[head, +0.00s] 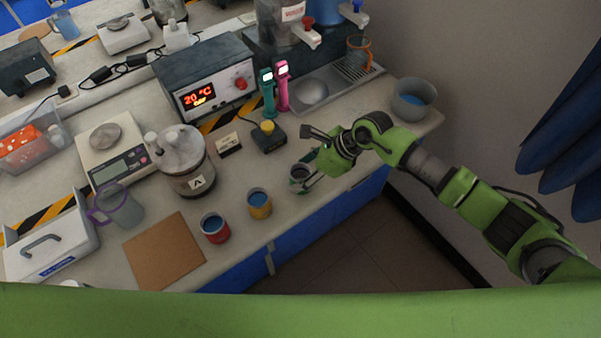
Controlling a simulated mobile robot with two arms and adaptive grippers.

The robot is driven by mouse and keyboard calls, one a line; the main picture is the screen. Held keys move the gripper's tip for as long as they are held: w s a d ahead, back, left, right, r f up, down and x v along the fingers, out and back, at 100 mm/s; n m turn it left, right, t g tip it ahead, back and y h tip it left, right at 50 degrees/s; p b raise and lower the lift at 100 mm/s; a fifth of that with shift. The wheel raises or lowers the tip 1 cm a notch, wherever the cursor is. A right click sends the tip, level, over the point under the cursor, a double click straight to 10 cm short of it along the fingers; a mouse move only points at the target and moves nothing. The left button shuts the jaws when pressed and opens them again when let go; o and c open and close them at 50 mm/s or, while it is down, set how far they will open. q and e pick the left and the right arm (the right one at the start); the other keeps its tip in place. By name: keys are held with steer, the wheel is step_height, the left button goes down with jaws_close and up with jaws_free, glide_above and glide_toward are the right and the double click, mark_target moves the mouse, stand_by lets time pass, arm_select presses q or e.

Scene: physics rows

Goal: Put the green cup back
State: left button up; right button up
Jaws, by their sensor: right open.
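A small cup (298,185), greenish with a dark inside, stands on the bench near its front edge, right of the yellow cup. My right gripper (308,178) is open, its fingers at the cup's right side. Part of the cup is hidden by the fingers, and I cannot tell whether they touch it. My left gripper is not in view.
A yellow cup (260,206) and a red cup (215,229), both with blue inside, stand to the left. A brown board (163,250) lies further left. A jar marked A (190,180) and a small box with a yellow button (269,138) stand behind. A grey bowl (411,104) is at the right end.

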steer(key=b+v, duration=0.2)
steer(key=v, duration=0.8)
steer(key=shift+d+r, duration=0.25)
steer(key=shift+r, duration=0.05)
steer(key=shift+s, duration=0.1)
